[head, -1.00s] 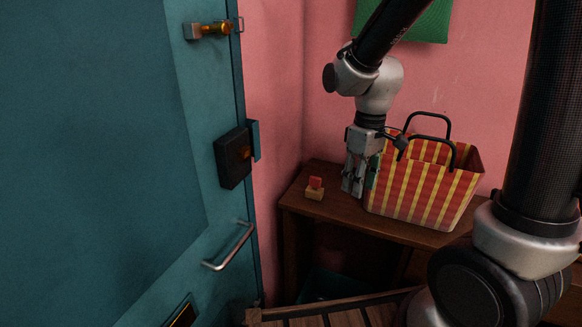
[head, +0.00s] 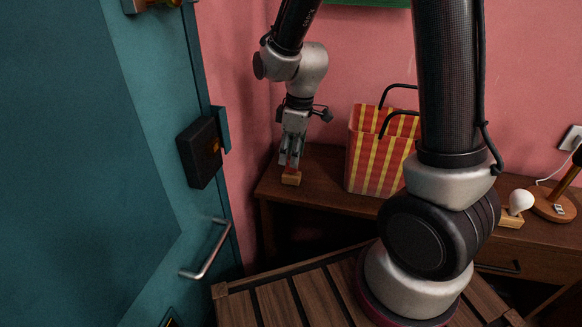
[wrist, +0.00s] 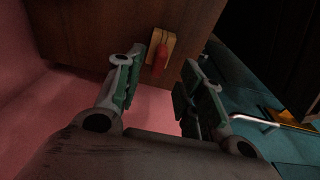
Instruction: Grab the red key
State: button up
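The red key (head: 290,170) sits on a small tan block (head: 291,180) near the left end of the wooden cabinet top. In the wrist view the red key (wrist: 160,60) stands out from the yellowish block (wrist: 171,43) and shows between my two fingertips. My gripper (head: 290,160) points down directly over the key. In the wrist view my gripper (wrist: 163,68) is open, with a finger on each side of the key and a gap to each. In the head view the fingers partly hide the key.
A red and yellow striped bag (head: 370,162) with black handles stands right of my gripper. A teal door (head: 130,190) with a handle (head: 207,250) is at the left. A bulb (head: 521,201) and a lamp base (head: 552,205) stand at the right of the cabinet top (head: 330,185).

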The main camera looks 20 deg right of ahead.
aim_at(292, 172)
notch_tip(292, 172, down, 4)
jog(key=shift+w+f, duration=0.1)
jog(key=shift+w, duration=0.05)
grip_shut()
dwell(0.3)
